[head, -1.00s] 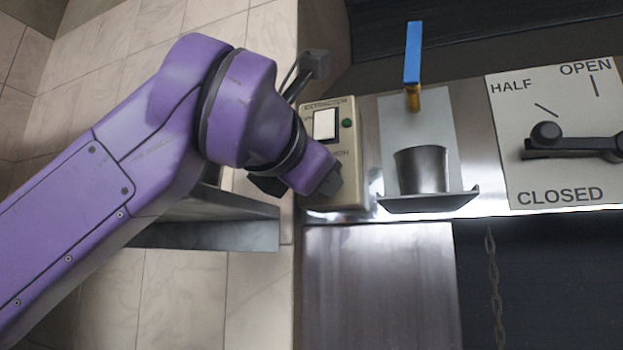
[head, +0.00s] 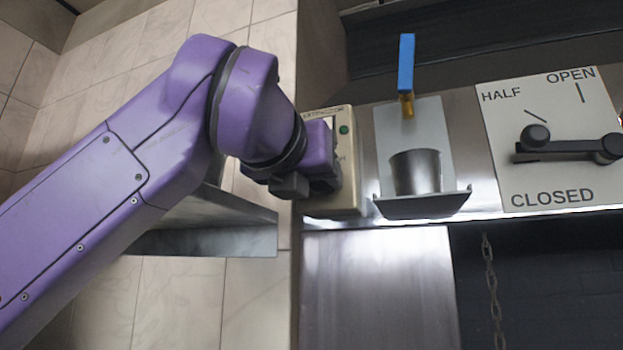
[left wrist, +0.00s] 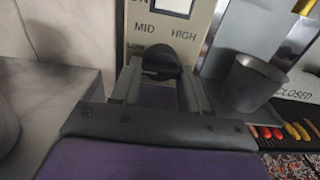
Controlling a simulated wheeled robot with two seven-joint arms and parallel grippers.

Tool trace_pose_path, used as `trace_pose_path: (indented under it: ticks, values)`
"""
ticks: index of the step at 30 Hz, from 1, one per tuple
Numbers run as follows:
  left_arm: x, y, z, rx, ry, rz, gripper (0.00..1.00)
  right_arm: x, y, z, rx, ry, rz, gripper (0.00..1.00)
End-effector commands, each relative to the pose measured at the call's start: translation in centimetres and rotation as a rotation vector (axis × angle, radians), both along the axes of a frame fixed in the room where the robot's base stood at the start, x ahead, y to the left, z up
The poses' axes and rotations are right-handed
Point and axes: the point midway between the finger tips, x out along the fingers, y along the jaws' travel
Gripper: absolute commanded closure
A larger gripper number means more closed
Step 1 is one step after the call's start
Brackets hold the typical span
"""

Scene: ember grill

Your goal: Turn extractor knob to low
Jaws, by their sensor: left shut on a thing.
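The extractor control box (head: 350,190) is a cream panel on the steel hood front, with a green light (head: 343,129). In the left wrist view its face (left wrist: 133,22) shows the labels LOW, MID and HIGH around a black knob (left wrist: 160,62). My left gripper (left wrist: 158,82) is shut on this knob, one finger on each side. The knob's pointer direction is not clear. In the head view my left gripper (head: 325,183) covers the knob and most of the panel face. My right gripper is not in view.
Just right of the box, a metal cup (head: 416,172) sits on a small bracket shelf (head: 422,206) under a blue-handled tap (head: 406,64). Further right is a damper lever (head: 570,146) on a HALF/OPEN/CLOSED plate (head: 545,185). A steel shelf (head: 215,240) lies below my arm.

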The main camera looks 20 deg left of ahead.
Motion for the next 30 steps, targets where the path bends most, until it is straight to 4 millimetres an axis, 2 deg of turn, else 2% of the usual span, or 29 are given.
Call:
trace_pose_path:
  ticks: [16, 17, 18, 19, 26, 30]
  values:
    - [0.0, 0.2, 0.3, -0.023, -0.006, 0.002, 0.86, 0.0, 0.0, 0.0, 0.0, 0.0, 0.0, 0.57]
    - [0.0, 0.2, 0.3, -0.023, -0.005, 0.002, 0.46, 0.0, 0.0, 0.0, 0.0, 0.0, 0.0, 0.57]
    - [0.0, 0.2, 0.3, -0.023, -0.005, 0.002, 0.33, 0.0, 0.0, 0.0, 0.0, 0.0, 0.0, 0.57]
    - [0.0, 0.2, 0.2, -0.023, -0.004, 0.002, 0.3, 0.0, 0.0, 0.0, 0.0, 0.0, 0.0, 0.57]
    - [0.0, 0.1, 0.1, -0.021, -0.002, 0.001, 0.3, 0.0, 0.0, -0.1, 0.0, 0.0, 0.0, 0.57]
    - [-1.1, 0.1, 0.0, -0.02, -0.004, 0.0, 0.3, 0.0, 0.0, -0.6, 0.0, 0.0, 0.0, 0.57]
